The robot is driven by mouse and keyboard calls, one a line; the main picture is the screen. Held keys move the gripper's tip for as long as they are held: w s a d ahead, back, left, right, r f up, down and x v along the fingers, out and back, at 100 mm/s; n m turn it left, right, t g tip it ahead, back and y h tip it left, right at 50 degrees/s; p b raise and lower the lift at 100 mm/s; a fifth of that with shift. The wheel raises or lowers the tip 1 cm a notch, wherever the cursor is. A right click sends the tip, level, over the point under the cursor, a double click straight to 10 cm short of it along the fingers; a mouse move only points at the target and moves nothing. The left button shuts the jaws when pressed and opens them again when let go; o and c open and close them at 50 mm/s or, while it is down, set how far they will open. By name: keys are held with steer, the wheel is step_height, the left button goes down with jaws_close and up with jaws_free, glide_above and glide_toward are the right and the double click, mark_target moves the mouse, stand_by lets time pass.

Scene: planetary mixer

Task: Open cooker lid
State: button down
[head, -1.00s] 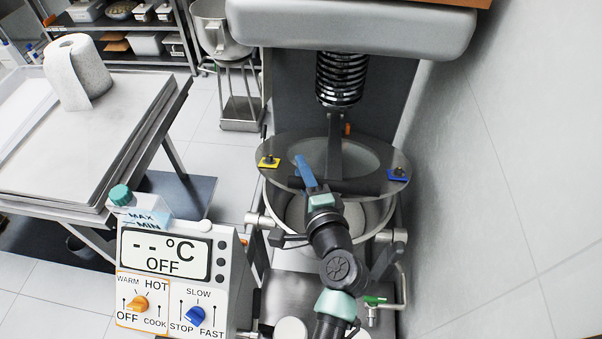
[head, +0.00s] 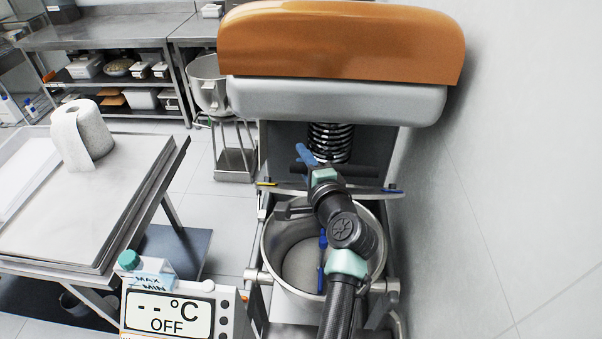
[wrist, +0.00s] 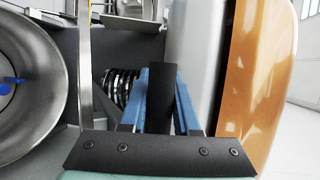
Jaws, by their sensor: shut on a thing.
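The cooker lid (head: 365,188) is a see-through disc with a yellow tab and a blue tab at its sides. It is raised off the bowl and seen almost edge-on. In the wrist view the lid (wrist: 85,70) shows as a thin upright strip. My gripper (head: 305,154) is shut on the lid's black handle; in the wrist view the handle (wrist: 160,95) sits between the blue fingers. The steel bowl (head: 268,262) below is uncovered, with a blue stirrer (head: 322,262) inside. It also shows in the wrist view (wrist: 30,90).
The mixer head (head: 340,45), orange and grey, overhangs the lid, with a black coil (head: 330,140) beneath. A control panel (head: 168,312) reading OFF stands in front left. A steel table (head: 80,200) is at left, a wall (head: 520,180) close at right.

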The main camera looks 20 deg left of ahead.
steer(key=shift+w+r, duration=0.1)
steer(key=shift+w, duration=0.1)
steer(key=c, duration=1)
jaws_free()
steer(key=shift+c, duration=0.2)
steer(key=o, duration=0.4)
steer(key=shift+w+a, duration=0.1)
steer(key=shift+w, duration=0.05)
steer(key=b+v, duration=0.3)
steer(key=v, duration=1)
steer(key=shift+b, duration=0.35)
